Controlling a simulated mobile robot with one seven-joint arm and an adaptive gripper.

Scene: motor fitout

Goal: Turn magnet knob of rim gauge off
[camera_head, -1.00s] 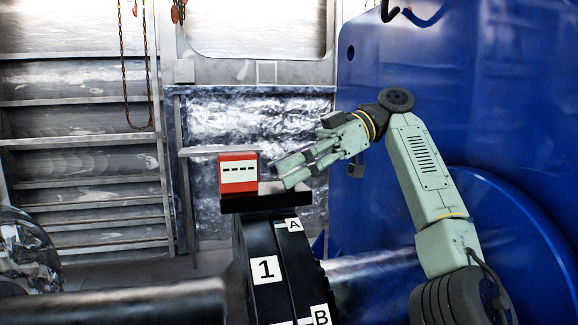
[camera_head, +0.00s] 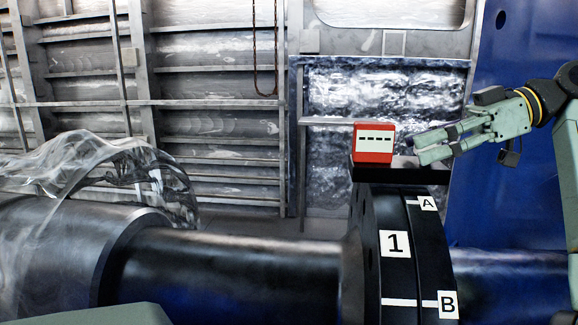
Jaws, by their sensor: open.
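The rim gauge is a red box (camera_head: 373,143) with a white display showing dashes. It sits on a black base (camera_head: 372,174) on top of the black coupling rim (camera_head: 366,225). I cannot make out the magnet knob; it may be hidden by my fingers or on a side facing away. My gripper (camera_head: 424,148) comes in from the right with its fingers pointing left, just right of the red box at about its height. The fingers are open with nothing between them. I cannot tell whether a fingertip touches the gauge or its base.
The rim carries white labels 1 (camera_head: 395,244), A (camera_head: 427,203) and B (camera_head: 447,305). A dark shaft (camera_head: 230,280) runs left from it to a part under clear plastic wrap (camera_head: 90,170). A blue wall (camera_head: 515,90) stands behind my arm. A chain (camera_head: 254,50) hangs at the back.

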